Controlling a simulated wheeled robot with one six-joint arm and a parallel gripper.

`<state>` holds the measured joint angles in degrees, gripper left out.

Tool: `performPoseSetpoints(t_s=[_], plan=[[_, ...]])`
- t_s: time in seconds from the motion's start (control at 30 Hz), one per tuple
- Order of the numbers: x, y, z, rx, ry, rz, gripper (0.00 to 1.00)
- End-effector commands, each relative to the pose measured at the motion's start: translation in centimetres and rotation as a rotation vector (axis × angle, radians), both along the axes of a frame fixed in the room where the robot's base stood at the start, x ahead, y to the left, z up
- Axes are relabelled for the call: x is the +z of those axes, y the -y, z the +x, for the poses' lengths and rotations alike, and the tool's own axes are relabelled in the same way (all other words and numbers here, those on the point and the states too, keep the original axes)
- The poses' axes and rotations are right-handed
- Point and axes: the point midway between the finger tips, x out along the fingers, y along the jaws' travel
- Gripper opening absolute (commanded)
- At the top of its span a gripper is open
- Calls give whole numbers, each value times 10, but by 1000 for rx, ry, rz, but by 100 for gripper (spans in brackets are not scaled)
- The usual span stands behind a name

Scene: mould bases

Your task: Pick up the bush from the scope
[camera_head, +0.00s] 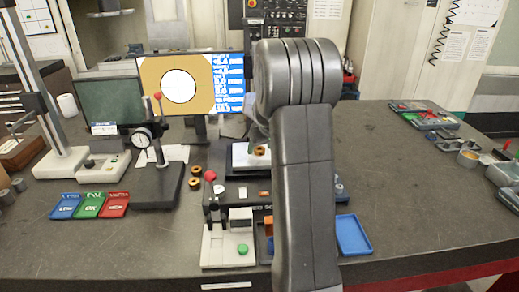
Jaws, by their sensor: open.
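A small copper-brown bush (259,150) shows on the pale stage of the scope (240,158), just left of my arm. The scope's right side is hidden behind my arm. The monitor (190,84) behind it shows a white disc on an orange field. My arm rises through the middle of the view, and my gripper is hidden behind it, so its distance from the bush cannot be seen.
Two more brown bushes (195,176) lie left of the scope. A dial gauge stand (155,150) and blue, green and red trays (90,205) are further left. A white fixture (228,243) stands in front, with a blue tray (353,235) right of my arm. The right table is largely clear.

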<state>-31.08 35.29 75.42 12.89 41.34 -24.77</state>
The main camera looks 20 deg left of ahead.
Motion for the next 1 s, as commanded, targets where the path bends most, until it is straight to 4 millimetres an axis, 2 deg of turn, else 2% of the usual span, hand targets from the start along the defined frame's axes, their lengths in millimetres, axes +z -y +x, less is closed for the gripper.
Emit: performPoseSetpoints(t_s=[0.3,0.6,0.87,1.0], plan=[[-5,-2,2,0,1,1,61],[-5,-2,2,0,2,1,8],[-3,-2,2,0,2,1,8],[4,-2,2,0,4,2,8]])
